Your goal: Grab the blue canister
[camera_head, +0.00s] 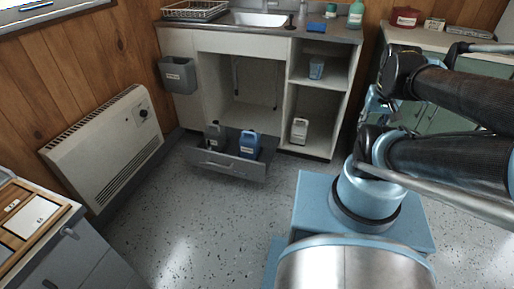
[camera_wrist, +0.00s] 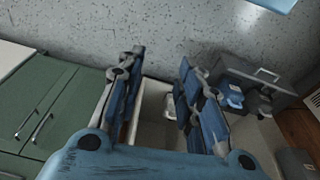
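The blue canister (camera_head: 249,144) stands upright in the right part of a pulled-out grey drawer (camera_head: 232,168) low under the sink counter. A dark grey canister (camera_head: 213,134) stands beside it on the left. In the wrist view the blue canister (camera_wrist: 231,97) lies to the right of my gripper, partly hidden by the right finger. The dark canister (camera_wrist: 262,102) is further right in the drawer (camera_wrist: 262,78). My gripper (camera_wrist: 160,62) has its fingers wide apart with nothing between them, clear of the blue canister. In the head view my arm hides most of the gripper.
A white canister (camera_head: 299,131) stands on the open lower shelf right of the drawer. A small blue container (camera_head: 317,68) is on the shelf above. A grey bin (camera_head: 178,75) hangs on the cabinet's left side. A heater (camera_head: 103,147) lines the left wall. Floor before the drawer is clear.

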